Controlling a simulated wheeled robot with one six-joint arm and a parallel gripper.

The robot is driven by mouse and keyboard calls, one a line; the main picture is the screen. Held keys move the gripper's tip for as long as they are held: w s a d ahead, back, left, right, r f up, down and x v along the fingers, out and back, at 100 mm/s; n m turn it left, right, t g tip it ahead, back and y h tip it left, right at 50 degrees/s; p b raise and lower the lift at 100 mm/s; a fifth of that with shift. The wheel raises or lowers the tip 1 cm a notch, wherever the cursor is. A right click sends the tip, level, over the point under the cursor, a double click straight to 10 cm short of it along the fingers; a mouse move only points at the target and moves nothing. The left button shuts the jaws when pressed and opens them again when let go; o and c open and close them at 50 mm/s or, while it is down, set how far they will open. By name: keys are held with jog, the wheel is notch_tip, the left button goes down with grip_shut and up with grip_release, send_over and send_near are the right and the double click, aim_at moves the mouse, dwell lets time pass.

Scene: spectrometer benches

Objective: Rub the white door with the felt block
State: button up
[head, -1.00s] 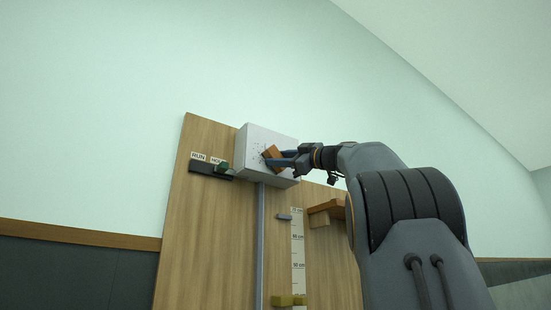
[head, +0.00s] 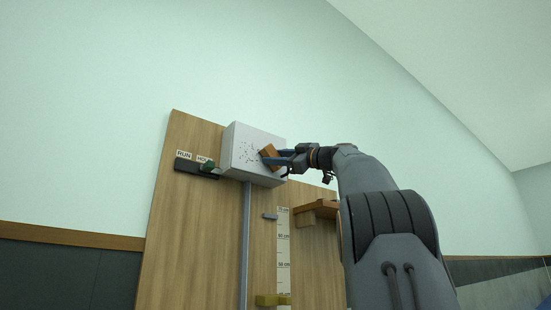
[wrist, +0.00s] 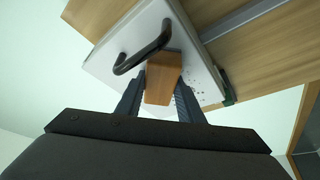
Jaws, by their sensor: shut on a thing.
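The white door (head: 240,150) is the front of a box high on a wooden board, with dark specks scattered on its face. The felt block (head: 269,156), with an orange-brown body, is in my gripper (head: 281,160) at the right part of the door. In the wrist view the block (wrist: 164,80) sits between my two fingers (wrist: 160,100), and the white door (wrist: 122,40) lies behind it with a black handle (wrist: 143,50). Specks show to the right of the block. The felt face is hidden, so I cannot tell whether it touches the door.
A dark rail with a green knob (head: 207,166) sits left of the box under RUN and HOLD labels. A grey vertical rail (head: 245,240), a centimetre scale (head: 284,250), a yellow block (head: 273,300) and a wooden shelf (head: 315,207) are below.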

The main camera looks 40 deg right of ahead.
aim_at(248, 146)
jog(key=shift+a+f+b, duration=0.1)
jog(key=shift+a+b, duration=1.3)
jog(key=shift+a, duration=0.2)
jog(key=shift+s+a+b, duration=0.15)
jog(key=shift+a+b, duration=2.25)
jog(key=shift+a, duration=2.05)
jog(key=shift+r+p, duration=0.7)
jog(key=shift+r, duration=0.35)
jog(key=shift+d+f+p, duration=0.1)
jog(key=shift+d+p, duration=0.4)
jog(key=shift+d, duration=1.65)
jog(key=shift+d+p, duration=1.9)
jog(key=shift+d, duration=2.05)
